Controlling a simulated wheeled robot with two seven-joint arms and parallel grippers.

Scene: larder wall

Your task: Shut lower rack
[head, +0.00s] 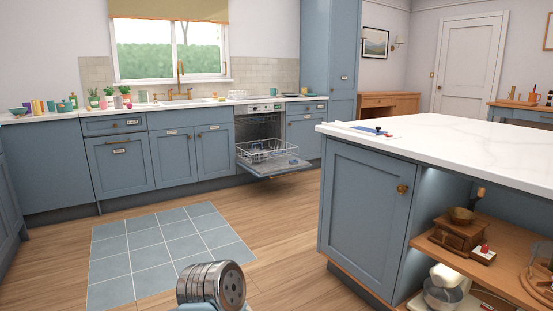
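The dishwasher stands open under the back counter, right of the sink, with its door (276,169) folded down flat. The white wire lower rack (263,150) is pulled out over the door. Items sit in the rack, too small to name surely. The upper part of the dishwasher's inside is dark, and I cannot make out another rack clearly. A round metallic part of mine shows at the bottom centre, far from the rack across the floor. Neither gripper's fingers are in view.
A large island (366,210) with a white top (450,145) and open shelves fills the right. A grey-blue tiled mat (160,252) lies on the wood floor (270,215) at left. Floor between me and the dishwasher is clear.

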